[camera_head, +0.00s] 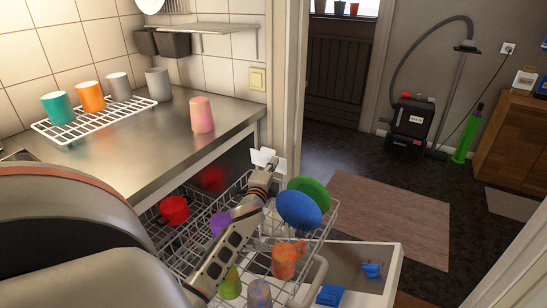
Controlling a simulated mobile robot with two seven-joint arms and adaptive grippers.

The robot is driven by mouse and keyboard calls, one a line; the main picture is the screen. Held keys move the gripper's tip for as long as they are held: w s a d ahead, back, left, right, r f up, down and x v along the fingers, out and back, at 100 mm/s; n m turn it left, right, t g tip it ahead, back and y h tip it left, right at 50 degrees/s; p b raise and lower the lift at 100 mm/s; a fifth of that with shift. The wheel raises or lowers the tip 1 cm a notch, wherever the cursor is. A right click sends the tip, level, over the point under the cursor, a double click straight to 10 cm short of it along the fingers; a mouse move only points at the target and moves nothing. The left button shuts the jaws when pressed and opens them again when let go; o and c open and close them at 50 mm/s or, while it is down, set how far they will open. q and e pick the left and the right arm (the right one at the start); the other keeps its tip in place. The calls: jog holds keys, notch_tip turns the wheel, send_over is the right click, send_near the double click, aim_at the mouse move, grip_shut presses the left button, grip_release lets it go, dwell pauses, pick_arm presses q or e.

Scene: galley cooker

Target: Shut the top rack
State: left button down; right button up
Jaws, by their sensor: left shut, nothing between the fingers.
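The top rack (326,228) is a white wire basket pulled out of the dishwasher under the steel counter. It holds a red cup (174,210), a purple cup (220,222), a green plate (313,189), a blue plate (299,210), an orange mug (284,262) and a green cup (231,284). My left gripper (267,160) is shut and empty, above the rack's far side, near the counter's end and left of the plates. My left forearm crosses over the rack and hides part of it. I cannot tell whether the gripper touches the rack. My right gripper is out of view.
The open white dishwasher door (385,290) lies below the rack, with blue items on it. On the counter (150,155) stand a pink cup (201,115) and a white drying rack (95,122) with several cups. Open floor with a rug (400,215) lies to the right.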

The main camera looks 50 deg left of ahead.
pick_arm(q)
jog(key=w+a, duration=0.2)
jog(key=a, duration=0.9)
dwell(0.3)
jog(key=shift+s+f, duration=0.1)
jog(key=shift+s, duration=0.05)
dwell(0.4)
